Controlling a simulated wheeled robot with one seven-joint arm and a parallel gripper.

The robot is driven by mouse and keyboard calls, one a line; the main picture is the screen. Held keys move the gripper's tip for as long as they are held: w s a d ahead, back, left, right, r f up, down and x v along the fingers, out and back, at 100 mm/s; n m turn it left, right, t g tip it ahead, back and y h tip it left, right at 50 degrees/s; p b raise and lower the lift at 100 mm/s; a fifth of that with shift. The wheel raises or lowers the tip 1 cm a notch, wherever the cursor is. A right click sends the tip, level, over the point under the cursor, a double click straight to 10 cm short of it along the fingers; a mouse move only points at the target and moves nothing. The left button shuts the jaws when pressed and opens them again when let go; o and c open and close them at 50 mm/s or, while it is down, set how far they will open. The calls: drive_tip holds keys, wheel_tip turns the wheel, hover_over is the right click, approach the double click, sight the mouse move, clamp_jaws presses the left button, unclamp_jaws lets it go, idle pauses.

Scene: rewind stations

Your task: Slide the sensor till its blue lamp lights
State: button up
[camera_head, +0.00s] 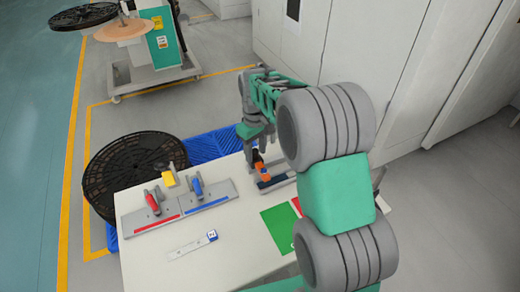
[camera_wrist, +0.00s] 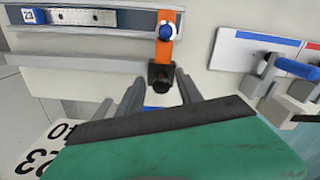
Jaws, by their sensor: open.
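The sensor (camera_head: 263,173) is a small orange piece with a dark end, on a dark blue rail (camera_head: 279,180) at the table's far right. In the wrist view the sensor's orange body (camera_wrist: 166,50) carries a round blue-and-white knob (camera_wrist: 166,32), perhaps the lamp; I cannot tell whether it is lit. Its black end (camera_wrist: 160,76) points toward me. My gripper (camera_wrist: 160,84) is open, with one finger on either side of that black end; contact cannot be told. In the head view my gripper (camera_head: 257,148) is just behind the sensor.
A white scale (camera_wrist: 90,17) with a "23" tag lies along the rail. Red-handled (camera_head: 152,203) and blue-handled (camera_head: 196,187) clamps stand on grey plates at the left. A loose rule (camera_head: 190,246) and a green patch (camera_head: 280,228) are on the table (camera_head: 145,268). A black reel (camera_head: 130,165) is beyond.

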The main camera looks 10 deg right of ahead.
drive_tip(key=shift+c, duration=0.2)
clamp_jaws()
idle(0.3)
idle(1.0)
